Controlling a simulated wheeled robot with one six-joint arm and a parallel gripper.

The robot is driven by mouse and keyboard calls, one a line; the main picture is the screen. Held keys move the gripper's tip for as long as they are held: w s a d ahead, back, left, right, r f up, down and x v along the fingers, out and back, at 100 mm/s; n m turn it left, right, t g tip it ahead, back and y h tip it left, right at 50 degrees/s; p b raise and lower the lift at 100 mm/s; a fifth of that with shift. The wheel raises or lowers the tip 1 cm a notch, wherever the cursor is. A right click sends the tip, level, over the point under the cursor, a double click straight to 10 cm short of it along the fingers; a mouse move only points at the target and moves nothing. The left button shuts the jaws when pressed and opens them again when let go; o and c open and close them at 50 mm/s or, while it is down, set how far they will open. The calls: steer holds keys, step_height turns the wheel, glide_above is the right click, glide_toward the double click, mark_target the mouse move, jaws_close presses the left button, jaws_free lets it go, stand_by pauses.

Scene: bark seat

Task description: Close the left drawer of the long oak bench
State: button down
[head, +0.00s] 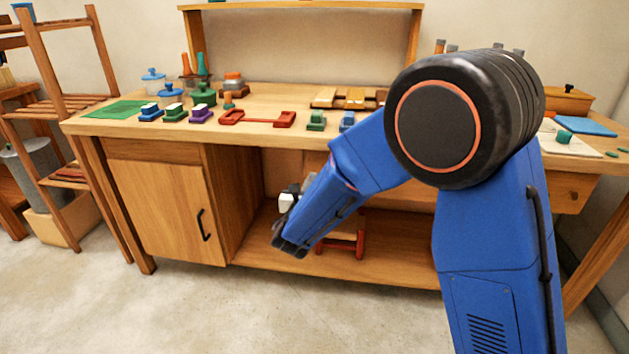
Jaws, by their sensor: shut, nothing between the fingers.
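The long oak bench (270,97) stands against the wall with a cupboard door (165,208) at its left end. Under the top, right of the cupboard, a wooden front (308,163) shows beside my arm and is mostly hidden by it; I cannot tell whether this is the left drawer or how far it stands out. My gripper (289,247) is shut and empty, pointing down-left in front of the bench's open lower bay. I cannot tell whether it touches anything.
Several small coloured blocks, jars (170,94) and a red bracket-shaped tool (257,119) lie on the bench top. A red-brown stand (343,243) sits on the lower shelf (300,263) behind my gripper. A wooden rack (65,105) stands left. The floor in front is clear.

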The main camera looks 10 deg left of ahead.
steer(key=s, duration=1)
steer(key=d+r+m+g+h, duration=0.35)
steer(key=d+m+h, duration=0.35)
steer(key=d, duration=1.1)
steer(key=s+d+m+g+h, duration=0.1)
steer(key=s+d+m+g, duration=0.3)
steer(key=d, duration=0.5)
steer(key=s+d+m+g, duration=0.3)
steer(key=s+d+m, duration=0.25)
steer(key=d, duration=0.35)
steer(key=s+d+f+m+g+y, duration=0.15)
steer(key=s+d+m+g, duration=0.25)
steer(key=s+d+m, duration=0.65)
steer(key=s+a+m+y, duration=0.3)
steer(key=s+m, duration=0.1)
steer(key=s, duration=0.2)
steer(key=s+a+r+m+t+y, duration=0.1)
steer(key=s+a+m+y, duration=0.2)
steer(key=s, duration=0.4)
steer(key=shift+a+m+y, duration=0.15)
steer(key=shift+m+y, duration=0.55)
steer(key=shift+y, duration=0.05)
